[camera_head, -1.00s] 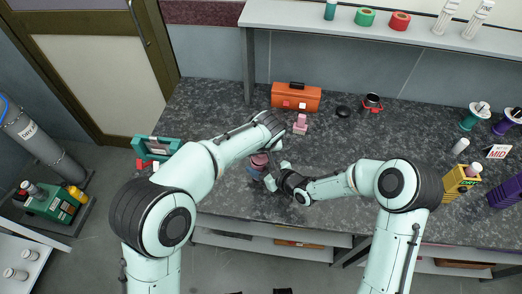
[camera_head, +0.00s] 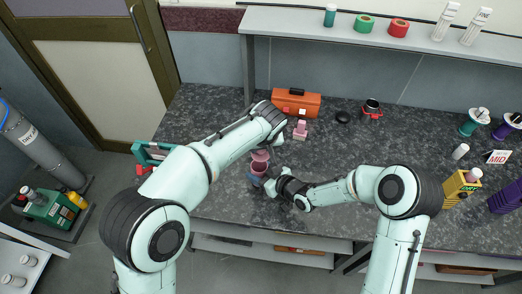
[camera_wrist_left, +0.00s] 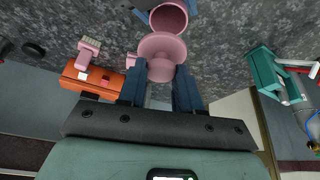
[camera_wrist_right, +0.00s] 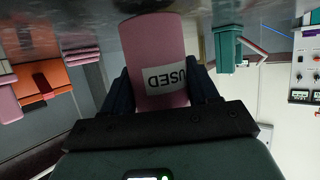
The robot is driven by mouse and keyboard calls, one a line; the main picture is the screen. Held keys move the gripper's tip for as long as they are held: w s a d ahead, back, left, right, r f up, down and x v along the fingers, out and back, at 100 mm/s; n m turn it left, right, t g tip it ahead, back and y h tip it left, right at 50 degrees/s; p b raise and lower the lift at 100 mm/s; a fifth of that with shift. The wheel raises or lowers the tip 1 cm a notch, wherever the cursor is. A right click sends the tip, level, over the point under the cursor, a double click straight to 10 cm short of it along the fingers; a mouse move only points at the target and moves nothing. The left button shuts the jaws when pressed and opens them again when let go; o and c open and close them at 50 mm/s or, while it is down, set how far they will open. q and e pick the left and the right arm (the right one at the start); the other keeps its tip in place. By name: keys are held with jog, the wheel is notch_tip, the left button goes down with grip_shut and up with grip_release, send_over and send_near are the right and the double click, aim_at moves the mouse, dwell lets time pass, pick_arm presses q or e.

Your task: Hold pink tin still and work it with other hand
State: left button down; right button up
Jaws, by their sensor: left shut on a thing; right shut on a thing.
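The pink tin (camera_head: 259,168) stands on the dark speckled worktop, its open mouth showing in the left wrist view (camera_wrist_left: 169,17). My left gripper (camera_wrist_left: 159,88) is shut on the lid's knob. In the head view the lid (camera_head: 260,155) shows just above the tin, and my left arm partly hides that gripper.
A teal and red tool (camera_head: 152,153) lies at the left edge. A black puck (camera_head: 342,117) and a red-handled pot (camera_head: 371,108) are further right. The middle front worktop is clear.

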aim_at(261, 159)
pick_arm(q)
jog(key=shift+r, duration=0.1)
